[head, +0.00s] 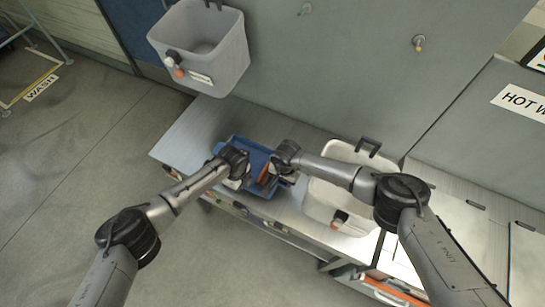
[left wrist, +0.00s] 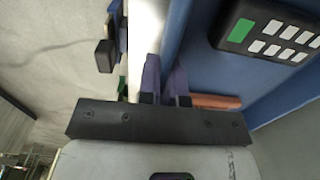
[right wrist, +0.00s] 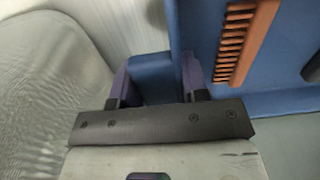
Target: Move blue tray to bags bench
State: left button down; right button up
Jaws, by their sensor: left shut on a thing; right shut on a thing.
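The blue tray (head: 258,152) sits at, or just above, the left part of the metal bench in the head view; I cannot tell if it touches. My left gripper (head: 239,180) is shut on its left side; the left wrist view shows the fingers (left wrist: 166,85) at the tray wall (left wrist: 182,25). My right gripper (head: 277,168) is shut on its right side, with the blue wall (right wrist: 152,78) between the fingers in the right wrist view. The tray holds an orange comb-like piece (right wrist: 240,45) and a black keypad device (left wrist: 272,35). The arms hide part of the tray.
The metal bench (head: 185,133) runs along the grey wall. A pale bin (head: 335,203) stands on it just right of the tray. A grey bin (head: 200,65) hangs above on the wall. Open floor (head: 60,165) lies to the left.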

aim_at(241, 191)
pick_arm(q)
jog(key=shift+a+f, duration=0.1)
jog(key=shift+a, duration=0.15)
pick_arm(e)
jog(key=shift+d+f, duration=0.1)
jog(key=shift+d, duration=0.1)
